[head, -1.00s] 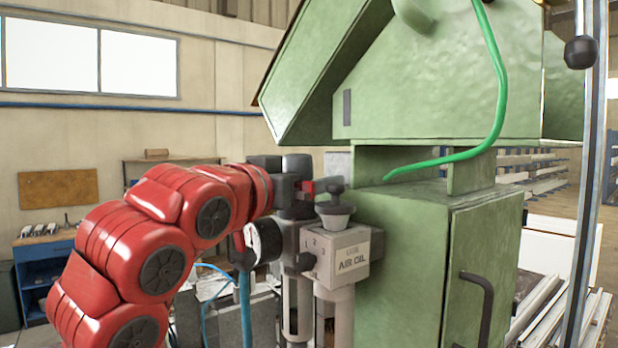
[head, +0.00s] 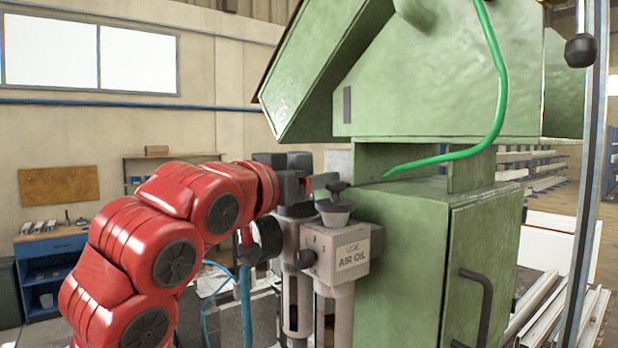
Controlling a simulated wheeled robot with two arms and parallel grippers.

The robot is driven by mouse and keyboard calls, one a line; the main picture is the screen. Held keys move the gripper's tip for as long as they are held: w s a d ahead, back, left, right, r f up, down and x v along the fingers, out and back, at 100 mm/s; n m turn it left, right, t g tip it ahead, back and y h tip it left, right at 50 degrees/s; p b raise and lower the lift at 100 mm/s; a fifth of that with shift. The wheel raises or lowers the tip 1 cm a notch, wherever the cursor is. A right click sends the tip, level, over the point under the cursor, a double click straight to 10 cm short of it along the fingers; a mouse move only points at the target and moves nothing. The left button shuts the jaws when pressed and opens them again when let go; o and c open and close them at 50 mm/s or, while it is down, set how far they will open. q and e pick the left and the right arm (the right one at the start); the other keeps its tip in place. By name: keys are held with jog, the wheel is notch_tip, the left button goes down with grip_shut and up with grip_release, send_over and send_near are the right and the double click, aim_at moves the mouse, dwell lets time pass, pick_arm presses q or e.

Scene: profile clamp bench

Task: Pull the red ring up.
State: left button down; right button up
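My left gripper (head: 302,184), dark grey on a red arm, is at the top of the left grey cylinder of the air unit. A small strip of red (head: 308,185) shows at its fingers; I cannot tell whether this is the red ring or how it sits in the fingers. The fingers hide most of that cylinder's top, and their gap is not clear. My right gripper is out of view.
The green machine body (head: 400,260) stands close on the right, with its large head overhanging above. A round gauge (head: 266,240) and a blue hose (head: 246,305) are below my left wrist. A green hose (head: 497,100) hangs in front of the machine.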

pick_arm(q)
jog(key=shift+r, duration=0.45)
jog(key=shift+c, duration=0.2)
grip_release()
jog(key=shift+s, duration=0.1)
